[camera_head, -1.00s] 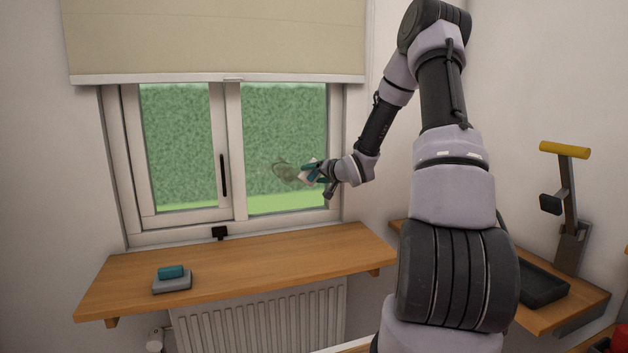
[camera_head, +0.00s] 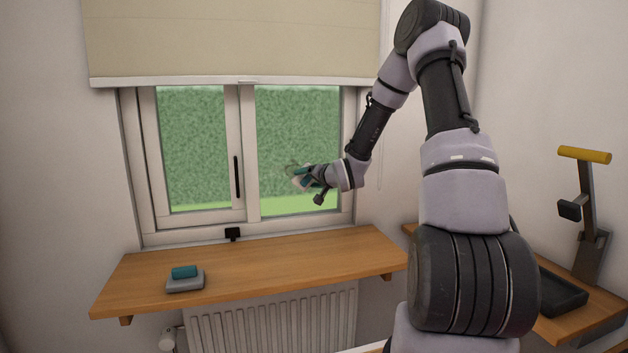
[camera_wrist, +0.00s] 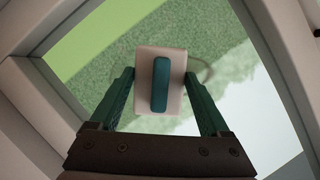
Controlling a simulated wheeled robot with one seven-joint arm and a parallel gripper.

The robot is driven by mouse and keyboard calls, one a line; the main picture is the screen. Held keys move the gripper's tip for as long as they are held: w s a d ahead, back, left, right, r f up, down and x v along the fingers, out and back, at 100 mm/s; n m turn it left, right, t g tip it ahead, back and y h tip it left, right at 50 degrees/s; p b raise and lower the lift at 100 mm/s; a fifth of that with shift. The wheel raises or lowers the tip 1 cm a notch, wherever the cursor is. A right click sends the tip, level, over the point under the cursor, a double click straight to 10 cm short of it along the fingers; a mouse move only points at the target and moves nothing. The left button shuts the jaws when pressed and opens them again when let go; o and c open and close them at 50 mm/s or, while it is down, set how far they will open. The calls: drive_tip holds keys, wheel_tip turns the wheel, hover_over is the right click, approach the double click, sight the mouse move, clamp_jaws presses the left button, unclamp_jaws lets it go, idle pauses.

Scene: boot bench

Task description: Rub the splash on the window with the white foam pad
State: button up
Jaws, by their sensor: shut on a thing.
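My gripper (camera_head: 314,178) is shut on a white foam pad (camera_head: 298,182) with a teal grip, in front of the right window pane (camera_head: 300,130). In the wrist view the pad (camera_wrist: 144,88) sits between the two teal fingers, its teal handle (camera_wrist: 160,85) facing me. The pad is at or very near the glass; contact cannot be told. The splash (camera_head: 291,168) is a faint greyish patch just left of and behind the pad, partly hidden. In the wrist view a thin curved edge of the splash (camera_wrist: 209,73) shows to the pad's right.
A grey block with a teal top (camera_head: 185,280) rests on the wooden sill shelf (camera_head: 260,262), left side. A blind (camera_head: 230,40) covers the upper window. A stand with a yellow bar (camera_head: 584,155) is right.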

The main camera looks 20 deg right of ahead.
sight(293, 180)
drive_tip(key=shift+a, duration=2.1)
drive_tip(key=shift+w+a+r, duration=0.1)
drive_tip(key=shift+w+a, duration=0.05)
drive_tip(key=shift+a, duration=1.55)
drive_tip(key=shift+r, duration=1)
drive_tip(key=shift+d, duration=1.9)
drive_tip(key=d, duration=1)
drive_tip(key=shift+d, duration=0.4)
drive_tip(key=s, duration=0.6)
drive_tip(key=shift+s+f, duration=0.1)
